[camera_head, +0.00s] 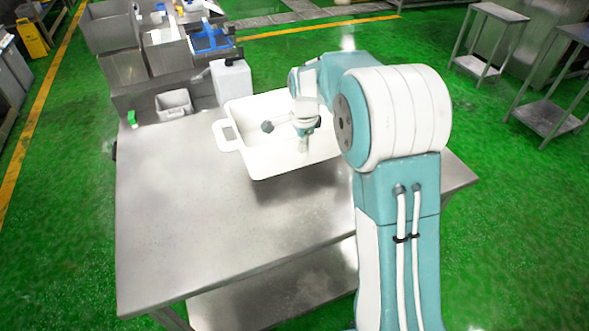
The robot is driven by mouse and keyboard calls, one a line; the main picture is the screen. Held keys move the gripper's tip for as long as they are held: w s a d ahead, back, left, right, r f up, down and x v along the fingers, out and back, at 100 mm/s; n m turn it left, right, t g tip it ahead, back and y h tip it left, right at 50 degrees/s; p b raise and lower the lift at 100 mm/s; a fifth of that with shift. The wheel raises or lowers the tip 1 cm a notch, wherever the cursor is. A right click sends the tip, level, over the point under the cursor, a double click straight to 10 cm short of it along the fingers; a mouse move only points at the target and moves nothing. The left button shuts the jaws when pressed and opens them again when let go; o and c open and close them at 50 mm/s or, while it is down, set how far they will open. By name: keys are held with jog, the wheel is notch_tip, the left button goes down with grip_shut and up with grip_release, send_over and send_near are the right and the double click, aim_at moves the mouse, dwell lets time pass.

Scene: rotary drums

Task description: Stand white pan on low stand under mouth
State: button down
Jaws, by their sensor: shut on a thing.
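The white pan (240,122) is a shallow rectangular tray with a loop handle on its left end. It is at the far part of the steel table, and a shadow shows on the tabletop by its near side. I cannot tell whether it touches the table. My gripper (305,140) is over the pan, pointing down, with my arm hiding the pan's right part. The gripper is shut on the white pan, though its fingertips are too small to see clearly. The low stand and the mouth cannot be made out for certain.
The steel table (190,220) is bare at its near left. A white jug (231,82) and a small grey bin (173,104) stand behind the pan. Large grey bins (125,65) are at the back left. Steel side tables (490,40) stand at the right on the green floor.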

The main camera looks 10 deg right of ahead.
jog(key=shift+s+a+f, duration=0.35)
jog(key=shift+f, duration=0.8)
jog(key=shift+s+a+f, duration=0.4)
jog(key=shift+f, duration=0.7)
jog(key=shift+s+a+f, duration=0.35)
jog(key=shift+f, duration=0.8)
jog(key=c, duration=0.8)
grip_release()
jog(key=shift+f, duration=0.1)
